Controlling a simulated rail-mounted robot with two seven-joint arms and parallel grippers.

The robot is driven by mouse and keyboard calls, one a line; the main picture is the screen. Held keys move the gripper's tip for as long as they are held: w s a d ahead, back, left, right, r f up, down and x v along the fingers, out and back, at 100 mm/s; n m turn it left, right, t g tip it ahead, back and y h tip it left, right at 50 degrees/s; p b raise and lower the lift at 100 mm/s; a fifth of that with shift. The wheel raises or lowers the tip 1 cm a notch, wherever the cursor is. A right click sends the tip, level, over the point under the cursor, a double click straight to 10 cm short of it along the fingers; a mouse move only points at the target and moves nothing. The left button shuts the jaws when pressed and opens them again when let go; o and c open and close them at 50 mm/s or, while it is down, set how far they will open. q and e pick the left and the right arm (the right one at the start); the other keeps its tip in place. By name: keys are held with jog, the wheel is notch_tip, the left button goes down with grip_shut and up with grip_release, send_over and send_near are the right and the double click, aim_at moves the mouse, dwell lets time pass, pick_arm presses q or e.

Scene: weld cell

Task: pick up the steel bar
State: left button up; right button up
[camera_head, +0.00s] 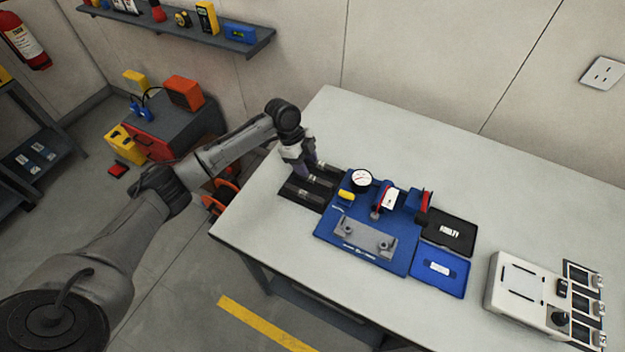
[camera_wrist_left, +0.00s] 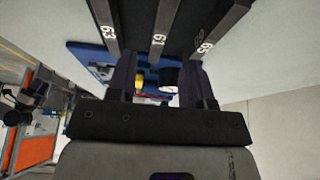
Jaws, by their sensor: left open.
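Several grey steel bars lie side by side in a black rack (camera_head: 313,205) at the left end of the table, beside the blue fixture board. In the left wrist view three numbered bars show at the top; the middle steel bar (camera_wrist_left: 164,18) lines up with the gap between my fingers. My left gripper (camera_head: 312,171) is over the rear part of the rack, pointing down, and hides part of the bars. Its fingers are apart with nothing between them, as the left wrist view shows (camera_wrist_left: 158,65). Whether the fingertips touch any bar, I cannot tell. My right gripper is not in view.
A white control box (camera_head: 528,290) stands right. The table's back is clear.

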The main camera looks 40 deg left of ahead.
aim_at(313, 177)
pick_arm(q)
jog(key=shift+b+x, duration=0.35)
jog(key=shift+x, duration=2.35)
jog(key=shift+s+a, duration=0.1)
grip_shut()
